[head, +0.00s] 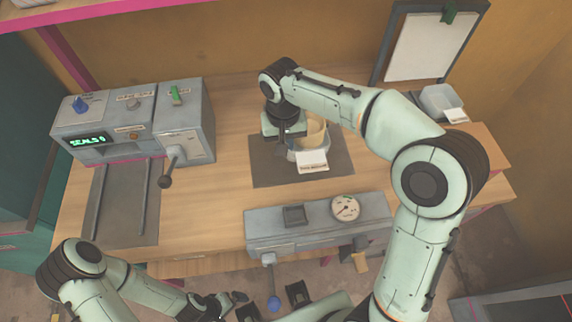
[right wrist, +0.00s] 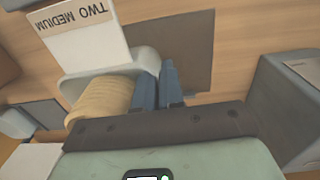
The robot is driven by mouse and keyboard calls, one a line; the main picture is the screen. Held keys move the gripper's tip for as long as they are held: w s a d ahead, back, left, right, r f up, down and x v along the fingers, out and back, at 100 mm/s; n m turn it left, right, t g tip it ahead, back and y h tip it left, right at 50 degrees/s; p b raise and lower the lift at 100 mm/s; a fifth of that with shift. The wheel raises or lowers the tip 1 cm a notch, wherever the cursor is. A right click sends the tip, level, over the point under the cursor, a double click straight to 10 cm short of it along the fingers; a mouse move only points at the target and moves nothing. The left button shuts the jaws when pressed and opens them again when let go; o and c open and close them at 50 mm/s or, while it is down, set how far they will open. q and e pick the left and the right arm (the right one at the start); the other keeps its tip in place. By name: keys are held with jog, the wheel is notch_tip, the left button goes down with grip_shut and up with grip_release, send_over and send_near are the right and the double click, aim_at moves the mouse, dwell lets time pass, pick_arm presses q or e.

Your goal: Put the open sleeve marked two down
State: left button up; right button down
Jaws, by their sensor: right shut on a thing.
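The open sleeve marked two is a pale grey holder (right wrist: 140,62) with a white card (right wrist: 75,30) reading "TWO MEDIUM". A tan, ribbed round stack (right wrist: 100,100) shows in its mouth. In the head view the card (head: 312,161) faces front and the stack (head: 314,131) stands upright over the dark mat (head: 262,172). My right gripper (right wrist: 160,85) is shut on the sleeve's edge, beside the stack. I cannot tell whether the sleeve's base touches the mat. My left gripper (head: 232,299) is low at the front, away from the sleeve; its jaws are unclear.
A grey machine (head: 135,120) with a green display and a lever stands at the left. A grey unit with a dial (head: 318,222) lies at the front edge. Bare wood (head: 225,215) lies left of the mat.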

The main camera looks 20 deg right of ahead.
notch_tip(320, 180, down, 10)
jog(key=shift+w+f+b, duration=0.1)
jog(key=shift+w+b, duration=0.05)
jog(key=shift+b, duration=0.3)
jog(key=shift+f, duration=0.2)
jog(key=c, duration=1.3)
grip_release()
jog(key=shift+o, duration=0.3)
jog(key=shift+r, duration=0.15)
